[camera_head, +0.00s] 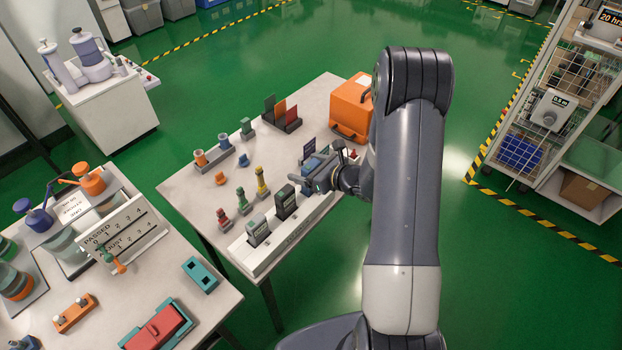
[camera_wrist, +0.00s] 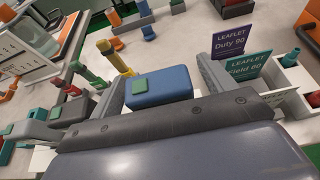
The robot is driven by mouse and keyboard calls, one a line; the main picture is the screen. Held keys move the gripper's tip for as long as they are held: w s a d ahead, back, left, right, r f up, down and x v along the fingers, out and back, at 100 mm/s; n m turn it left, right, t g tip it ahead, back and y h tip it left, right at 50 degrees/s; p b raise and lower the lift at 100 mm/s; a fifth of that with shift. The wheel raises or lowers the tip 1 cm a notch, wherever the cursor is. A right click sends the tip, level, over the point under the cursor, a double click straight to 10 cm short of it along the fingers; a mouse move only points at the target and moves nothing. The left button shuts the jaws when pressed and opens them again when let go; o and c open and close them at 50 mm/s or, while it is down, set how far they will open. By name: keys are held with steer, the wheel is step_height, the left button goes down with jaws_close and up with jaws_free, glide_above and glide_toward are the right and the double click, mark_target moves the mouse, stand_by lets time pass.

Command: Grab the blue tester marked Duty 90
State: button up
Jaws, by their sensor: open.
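The blue tester (camera_head: 312,166) stands at the right end of the white rack (camera_head: 262,259), partly hidden by my gripper (camera_head: 322,181) in the head view. In the wrist view the blue tester (camera_wrist: 160,86), with a small green patch on top, sits between the two spread fingers of my gripper (camera_wrist: 160,92). The fingers are open, one on each side; I cannot tell whether either touches it. A purple leaflet reading Duty 90 (camera_wrist: 229,42) stands just behind it to the right.
A teal leaflet reading Field 60 (camera_wrist: 248,66) stands beside the purple one. A dark tester (camera_head: 286,201) and a grey tester (camera_head: 258,230) stand left along the rack. Coloured pieces, including a yellow one (camera_head: 262,184), stand behind. An orange case (camera_head: 350,106) is at the back.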

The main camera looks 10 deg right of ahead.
steer(key=shift+w+a+f, duration=0.1)
steer(key=shift+w+a, duration=0.05)
steer(key=shift+w, duration=0.05)
steer(key=shift+c, duration=0.4)
steer(key=c, duration=1)
steer(key=shift+c, duration=0.4)
